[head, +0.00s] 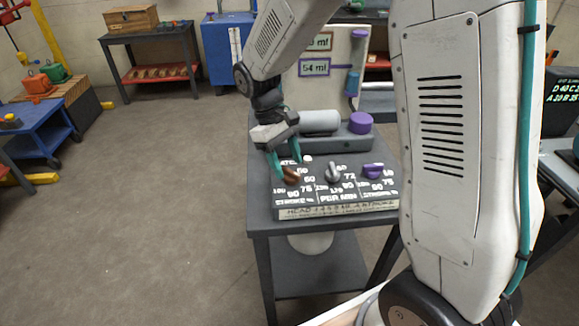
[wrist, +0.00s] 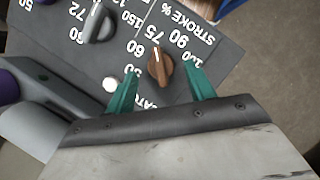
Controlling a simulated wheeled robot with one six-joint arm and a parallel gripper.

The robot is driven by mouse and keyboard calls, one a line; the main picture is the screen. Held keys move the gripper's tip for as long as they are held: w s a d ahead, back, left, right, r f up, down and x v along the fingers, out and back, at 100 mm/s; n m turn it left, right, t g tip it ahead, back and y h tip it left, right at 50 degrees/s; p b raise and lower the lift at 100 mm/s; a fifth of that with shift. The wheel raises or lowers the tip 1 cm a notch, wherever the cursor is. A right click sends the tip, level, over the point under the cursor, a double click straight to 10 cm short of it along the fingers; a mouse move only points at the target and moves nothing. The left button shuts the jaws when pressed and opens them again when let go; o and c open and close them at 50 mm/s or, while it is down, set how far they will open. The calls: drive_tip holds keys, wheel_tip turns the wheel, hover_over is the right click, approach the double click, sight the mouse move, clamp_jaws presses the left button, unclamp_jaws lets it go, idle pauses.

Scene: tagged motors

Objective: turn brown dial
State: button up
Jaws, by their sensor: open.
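The brown dial (head: 291,177) is the leftmost of three dials on a dark control panel (head: 345,203) in the head view. In the wrist view the brown dial (wrist: 160,66) sits between my two teal fingers, its light pointer line towards the "75" mark. My gripper (head: 284,168) is open with a finger on each side of the dial. In the wrist view my gripper (wrist: 158,82) shows a gap between each finger and the dial. Whether a finger touches it elsewhere is hidden.
A grey dial (head: 332,173) and a purple dial (head: 372,171) stand to the right on the same panel. A white round button (wrist: 111,84) is close beside the left finger. Floor to the left is clear.

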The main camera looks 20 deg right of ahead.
drive_tip(key=v, duration=0.5)
drive_tip(key=shift+w+r, duration=0.1)
drive_tip(key=shift+r, duration=0.15)
drive_tip(key=s+m, duration=0.1)
drive_tip(key=s, duration=0.2)
drive_tip(key=shift+f, duration=0.15)
drive_tip(key=s+d+r+m+t, duration=0.1)
drive_tip(key=s+r, duration=0.2)
drive_tip(key=s, duration=0.4)
drive_tip(key=s+d+r+m+t+y, duration=0.1)
drive_tip(key=s+d+r+m+t, duration=0.1)
drive_tip(key=s, duration=0.5)
drive_tip(key=s+d+r+m+t+y, duration=0.1)
drive_tip(key=s+d+r+t, duration=0.1)
drive_tip(key=s+r, duration=0.3)
drive_tip(key=s, duration=0.3)
drive_tip(key=shift+s, duration=0.1)
idle(0.6)
